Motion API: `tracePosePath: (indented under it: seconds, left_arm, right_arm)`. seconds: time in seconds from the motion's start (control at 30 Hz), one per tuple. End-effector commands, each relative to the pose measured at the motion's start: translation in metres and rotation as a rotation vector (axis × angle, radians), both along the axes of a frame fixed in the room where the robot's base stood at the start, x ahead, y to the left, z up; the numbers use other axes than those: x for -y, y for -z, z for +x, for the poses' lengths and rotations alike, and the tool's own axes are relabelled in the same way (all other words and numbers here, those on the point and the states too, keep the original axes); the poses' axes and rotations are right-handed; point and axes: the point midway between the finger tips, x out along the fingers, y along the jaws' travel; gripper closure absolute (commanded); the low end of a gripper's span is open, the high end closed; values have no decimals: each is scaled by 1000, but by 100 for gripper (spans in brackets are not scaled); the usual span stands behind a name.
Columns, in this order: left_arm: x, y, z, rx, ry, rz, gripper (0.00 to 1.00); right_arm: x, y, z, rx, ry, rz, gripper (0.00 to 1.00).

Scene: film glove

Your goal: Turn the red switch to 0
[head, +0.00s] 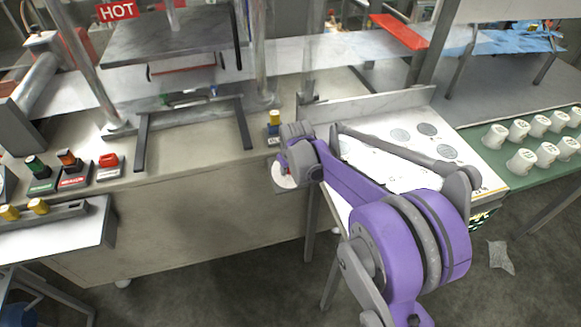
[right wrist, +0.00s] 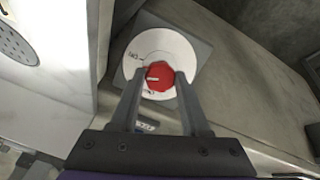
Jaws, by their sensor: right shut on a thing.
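The red switch (right wrist: 160,72) is a round knob on a white round dial (right wrist: 166,44) with a grey square backing, on the front face of the beige bench. Dark marks show at the dial's left and lower edge, too small to read surely. A pale line on the knob points to the left in the right wrist view. My right gripper (right wrist: 160,82) is shut on the knob, one finger on each side. In the head view, my right gripper (head: 290,173) hides most of the switch; a white edge of the dial (head: 282,184) shows. My left gripper is not in view.
A yellow-topped button (head: 274,118) stands on the bench just above the switch. A white panel (head: 395,135) with grey discs is to the right, close beside my right arm. Button boxes (head: 72,170) and a press with a HOT sign (head: 117,10) are to the left.

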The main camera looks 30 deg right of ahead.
Motion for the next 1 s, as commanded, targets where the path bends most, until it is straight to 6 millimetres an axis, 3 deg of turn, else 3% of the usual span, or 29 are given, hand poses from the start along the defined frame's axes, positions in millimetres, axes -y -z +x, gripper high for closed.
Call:
tracePosePath:
  seconds: [1.0]
  left_arm:
    - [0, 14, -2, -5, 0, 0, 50]
  right_arm:
    - [-3, 1, -2, -111, -822, -462, 100]
